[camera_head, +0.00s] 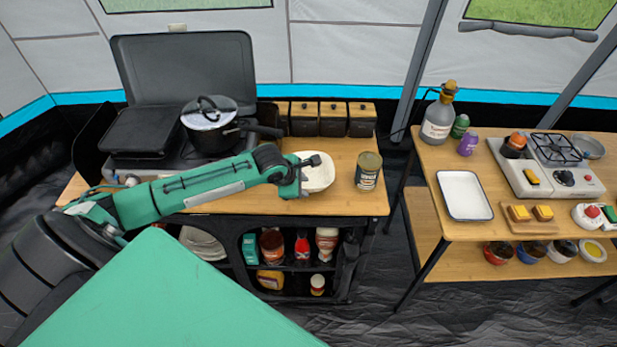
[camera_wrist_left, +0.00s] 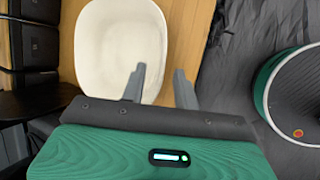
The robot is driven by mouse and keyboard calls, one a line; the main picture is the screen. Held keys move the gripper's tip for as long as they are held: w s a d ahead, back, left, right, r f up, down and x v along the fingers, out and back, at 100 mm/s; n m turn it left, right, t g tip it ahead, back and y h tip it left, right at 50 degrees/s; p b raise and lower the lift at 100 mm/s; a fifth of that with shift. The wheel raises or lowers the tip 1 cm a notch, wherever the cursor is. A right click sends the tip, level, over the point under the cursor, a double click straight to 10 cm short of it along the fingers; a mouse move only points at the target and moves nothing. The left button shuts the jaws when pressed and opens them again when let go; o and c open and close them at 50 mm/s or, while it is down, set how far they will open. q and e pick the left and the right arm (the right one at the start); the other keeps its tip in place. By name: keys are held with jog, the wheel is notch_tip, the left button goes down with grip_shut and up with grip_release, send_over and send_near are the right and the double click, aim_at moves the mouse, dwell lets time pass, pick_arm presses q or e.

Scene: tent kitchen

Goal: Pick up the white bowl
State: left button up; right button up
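The white bowl (camera_head: 319,177) stands upright near the front right of the wooden counter, partly covered by my left gripper in the head view. In the left wrist view the bowl (camera_wrist_left: 120,40) looks empty, with a rounded square shape. My left gripper (camera_head: 308,175) is at the bowl's near left side. Its two fingers are apart in the left wrist view (camera_wrist_left: 161,72). One finger overlaps the bowl and the other lies outside its rim, with nothing seen held. Whether either finger touches the bowl cannot be told. My right gripper is not in view.
A tin can (camera_head: 368,170) stands just right of the bowl. Dark canisters (camera_head: 333,119) line the back. A lidded pot (camera_head: 209,123) sits on the stove at left. A second table with a white tray (camera_head: 464,195) stands right, across a gap.

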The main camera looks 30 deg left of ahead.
aim_at(308, 190)
pick_arm(q)
jog(key=shift+p+x, duration=0.7)
jog(key=shift+x, duration=1.6)
jog(key=shift+s, duration=0.1)
grip_shut()
